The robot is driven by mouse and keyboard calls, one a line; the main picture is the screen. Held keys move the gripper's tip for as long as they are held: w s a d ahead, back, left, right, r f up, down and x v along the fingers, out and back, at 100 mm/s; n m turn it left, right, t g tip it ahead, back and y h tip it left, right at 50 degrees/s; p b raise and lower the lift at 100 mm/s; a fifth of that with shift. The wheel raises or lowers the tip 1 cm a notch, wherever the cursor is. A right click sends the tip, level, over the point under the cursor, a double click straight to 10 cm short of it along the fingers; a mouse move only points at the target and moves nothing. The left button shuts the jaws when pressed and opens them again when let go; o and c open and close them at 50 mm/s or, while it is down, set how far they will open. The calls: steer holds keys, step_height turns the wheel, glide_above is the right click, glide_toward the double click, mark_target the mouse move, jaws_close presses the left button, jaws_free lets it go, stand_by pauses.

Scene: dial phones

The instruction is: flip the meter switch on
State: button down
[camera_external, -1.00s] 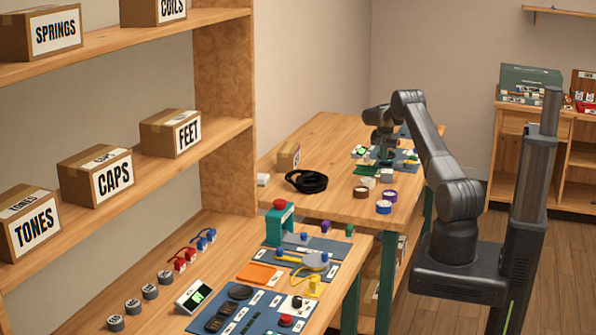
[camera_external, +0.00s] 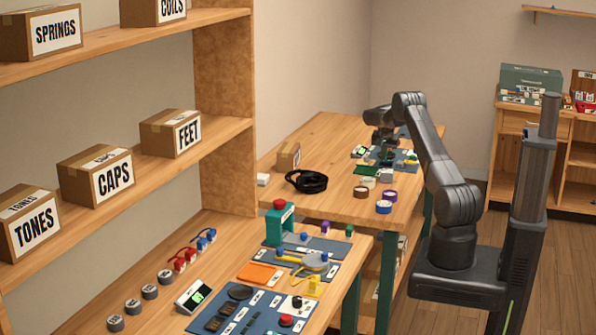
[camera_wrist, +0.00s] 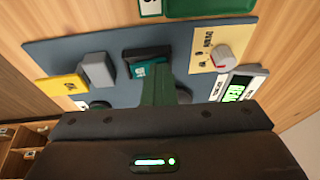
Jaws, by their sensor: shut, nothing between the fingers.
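A meter with a lit green display (camera_wrist: 238,90) is at the right of the wrist view, partly hidden by my gripper's body. Left of and above it, a cream panel (camera_wrist: 205,45) carries a round grey knob (camera_wrist: 222,56) and small printed words. I cannot tell which part is the meter's switch. My gripper (camera_wrist: 165,82) is shut and empty, with its green fingers pointing at the blue-grey board (camera_wrist: 95,48), just below a black and teal block (camera_wrist: 147,66). Contact cannot be told. In the external view my gripper (camera_external: 386,152) is low over the far table's board.
A yellow piece (camera_wrist: 62,86) and a grey block (camera_wrist: 97,69) sit on the board's left side. A green tray (camera_wrist: 205,6) is beyond its edge. On the far table are a black cable coil (camera_external: 306,181) and tape rolls (camera_external: 384,207). A near table (camera_external: 150,262) holds more parts.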

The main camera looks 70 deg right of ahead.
steer(key=r+p, duration=0.2)
steer(key=r, duration=0.2)
steer(key=shift+w+p, duration=0.35)
steer(key=shift+p, duration=0.05)
steer(key=w+a+r+b, duration=0.1)
steer(key=w+a+r, duration=0.2)
steer(key=r, duration=0.6)
steer(key=shift+b, duration=0.4)
steer(key=shift+d+f, duration=0.1)
glide_above(382, 162)
steer(key=f, duration=1.1)
steer(key=shift+s, duration=0.3)
steer(key=shift+s+f, duration=0.15)
steer(key=shift+f, duration=0.4)
